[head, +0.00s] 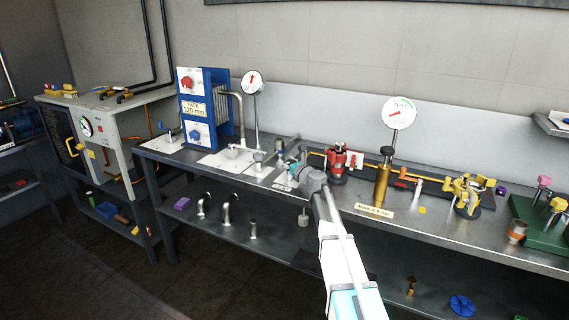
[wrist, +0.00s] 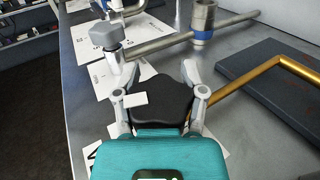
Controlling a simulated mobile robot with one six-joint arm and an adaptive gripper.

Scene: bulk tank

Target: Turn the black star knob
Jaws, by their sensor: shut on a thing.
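The black star knob (wrist: 160,100) shows in the wrist view, its dark lobed top between my fingers, with a small white patch on its left part. My gripper (wrist: 160,72) is shut on it, one grey finger on each side. The knob's underside and stem are hidden. In the head view my gripper (head: 290,166) is over the bench, left of the red device, and I cannot make out the knob there.
A grey-capped fitting (wrist: 107,35) and a steel pipe with a blue-banded fitting (wrist: 203,20) stand close beyond my fingers. A gold pipe (wrist: 255,75) and a dark slab (wrist: 280,75) lie to the right. A red device (head: 337,163) and a brass cylinder (head: 382,185) stand further right.

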